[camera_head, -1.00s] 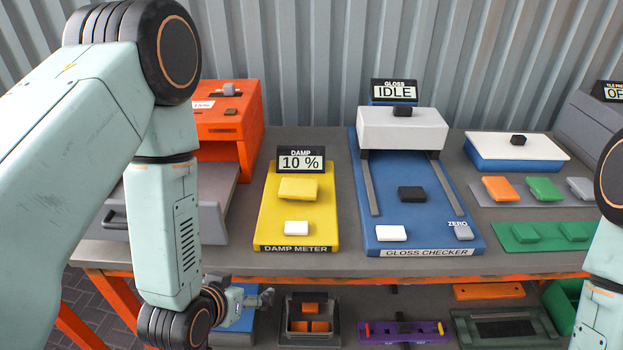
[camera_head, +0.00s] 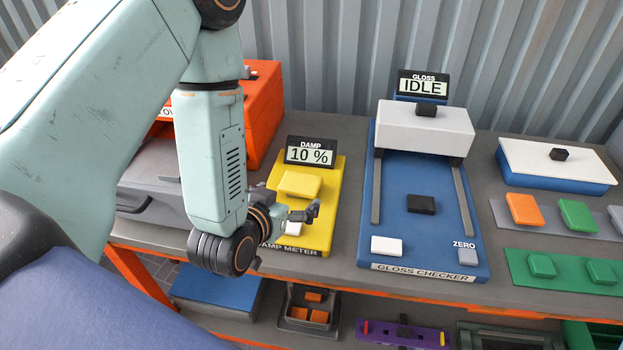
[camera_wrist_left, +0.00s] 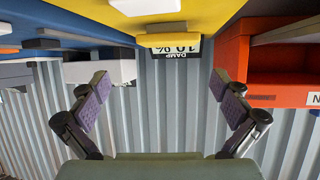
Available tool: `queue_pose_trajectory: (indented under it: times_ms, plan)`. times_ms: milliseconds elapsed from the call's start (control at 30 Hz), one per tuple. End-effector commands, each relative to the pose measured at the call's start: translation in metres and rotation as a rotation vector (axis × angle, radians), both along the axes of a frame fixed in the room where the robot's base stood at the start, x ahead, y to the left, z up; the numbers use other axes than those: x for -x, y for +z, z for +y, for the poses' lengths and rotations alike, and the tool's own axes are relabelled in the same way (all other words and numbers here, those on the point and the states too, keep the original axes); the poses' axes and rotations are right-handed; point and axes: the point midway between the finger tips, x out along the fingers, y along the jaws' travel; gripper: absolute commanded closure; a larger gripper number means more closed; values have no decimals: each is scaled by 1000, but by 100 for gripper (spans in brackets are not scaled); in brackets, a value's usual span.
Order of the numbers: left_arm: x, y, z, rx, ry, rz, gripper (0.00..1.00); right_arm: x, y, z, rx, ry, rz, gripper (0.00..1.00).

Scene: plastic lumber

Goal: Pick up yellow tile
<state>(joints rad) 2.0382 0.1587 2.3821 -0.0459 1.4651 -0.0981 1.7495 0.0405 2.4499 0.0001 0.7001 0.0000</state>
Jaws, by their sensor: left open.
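The yellow tile (camera_head: 299,184) lies on the yellow damp meter (camera_head: 323,222), below its display reading 10 %. In the left wrist view, which is upside down, the tile (camera_wrist_left: 168,40) shows edge-on in front of the display. My left gripper (camera_head: 306,212) is just in front of the tile, over the near part of the meter, and partly hides a white block. In the wrist view its fingers (camera_wrist_left: 162,90) are spread wide with nothing between them. The tile is apart from the fingers. My right gripper is not in view.
An orange machine (camera_head: 264,105) stands left of the meter, partly behind my left arm. The blue gloss checker (camera_head: 425,240) stands to the right, with a white block (camera_head: 386,246) at its front. A lower shelf holds more tools. A corrugated wall closes off the back.

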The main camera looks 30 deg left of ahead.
Motion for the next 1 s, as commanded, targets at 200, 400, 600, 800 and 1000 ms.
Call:
queue_pose_trajectory:
  times_ms: [200, 400, 600, 800, 1000]
  plan:
    - [-14, -9, 5, 1, 3, -3, 0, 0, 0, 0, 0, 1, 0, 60]
    - [-33, -18, 9, 1, 3, -1, 0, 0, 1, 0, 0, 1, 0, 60]
    - [-57, -30, 11, 1, 2, 0, 0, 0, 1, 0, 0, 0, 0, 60]
    - [-67, -34, 10, 1, 2, 0, 0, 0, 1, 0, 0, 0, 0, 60]
    - [-69, -34, 9, 1, 2, 0, 3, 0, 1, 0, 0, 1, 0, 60]
